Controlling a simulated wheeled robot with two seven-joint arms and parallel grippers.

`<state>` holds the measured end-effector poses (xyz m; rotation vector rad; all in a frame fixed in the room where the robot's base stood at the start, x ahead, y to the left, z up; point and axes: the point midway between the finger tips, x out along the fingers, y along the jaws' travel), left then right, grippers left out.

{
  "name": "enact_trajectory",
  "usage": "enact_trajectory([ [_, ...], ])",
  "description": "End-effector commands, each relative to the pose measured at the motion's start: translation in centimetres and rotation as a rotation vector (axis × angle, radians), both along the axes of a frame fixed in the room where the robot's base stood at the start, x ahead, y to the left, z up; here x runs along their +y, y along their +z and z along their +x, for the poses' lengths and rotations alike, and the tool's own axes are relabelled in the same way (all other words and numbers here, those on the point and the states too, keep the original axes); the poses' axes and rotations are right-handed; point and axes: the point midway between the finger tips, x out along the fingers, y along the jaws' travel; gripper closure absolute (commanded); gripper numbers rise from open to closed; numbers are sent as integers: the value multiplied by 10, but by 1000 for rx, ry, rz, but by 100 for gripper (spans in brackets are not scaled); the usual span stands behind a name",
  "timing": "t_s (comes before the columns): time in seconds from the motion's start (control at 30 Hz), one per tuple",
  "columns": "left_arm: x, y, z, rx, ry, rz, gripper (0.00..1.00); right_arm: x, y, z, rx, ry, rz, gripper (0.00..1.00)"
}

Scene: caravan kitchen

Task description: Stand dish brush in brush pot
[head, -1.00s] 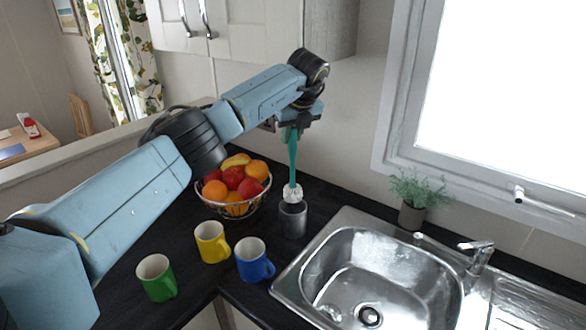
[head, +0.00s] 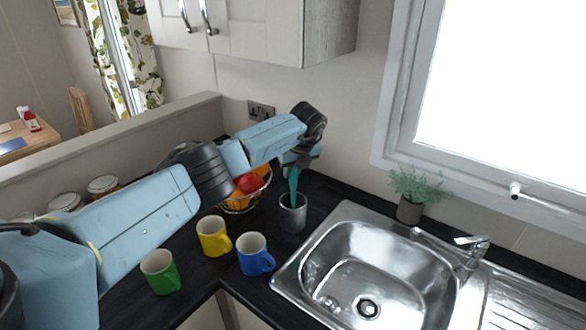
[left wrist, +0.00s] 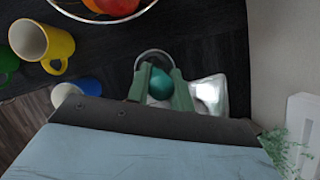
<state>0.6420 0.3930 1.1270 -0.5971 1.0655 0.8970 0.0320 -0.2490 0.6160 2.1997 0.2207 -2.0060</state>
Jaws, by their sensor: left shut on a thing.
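The dish brush (head: 293,181) has a teal handle and stands nearly upright with its head down inside the grey brush pot (head: 293,214). The pot hides its bristles. My left gripper (head: 297,164) is just above the pot, shut on the top of the handle. In the left wrist view the round teal handle end (left wrist: 161,84) sits between the two fingers, and the pot's rim (left wrist: 153,52) shows behind them. I cannot tell whether the brush head touches the pot's bottom. My right gripper is not in view.
A fruit bowl (head: 238,207) stands left of the pot, partly behind my arm. Yellow (head: 213,238), blue (head: 254,256) and green (head: 160,273) mugs stand in front. The steel sink (head: 345,225) is to the right, with a potted plant (head: 411,190) behind it.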

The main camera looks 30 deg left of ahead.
Motion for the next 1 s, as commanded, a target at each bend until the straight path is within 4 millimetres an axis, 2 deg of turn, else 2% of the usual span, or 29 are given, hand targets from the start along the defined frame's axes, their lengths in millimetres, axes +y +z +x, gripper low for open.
enact_trajectory([
  [0.07, 0, -3, 0, -1, 0, 1, 100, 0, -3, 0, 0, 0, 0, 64],
  [0.1, 0, -4, 0, 0, 0, 0, 77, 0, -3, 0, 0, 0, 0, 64],
  [0.27, 0, -2, 0, 0, 0, 0, 56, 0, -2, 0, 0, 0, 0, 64],
  [0.67, -1, 4, 0, -2, -1, 0, 56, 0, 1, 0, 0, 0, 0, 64],
  [0.83, -7, 24, -4, -4, -2, 0, 56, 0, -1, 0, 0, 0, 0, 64],
  [1.0, -20, 57, -11, -7, -2, 1, 56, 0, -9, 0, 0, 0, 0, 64],
])
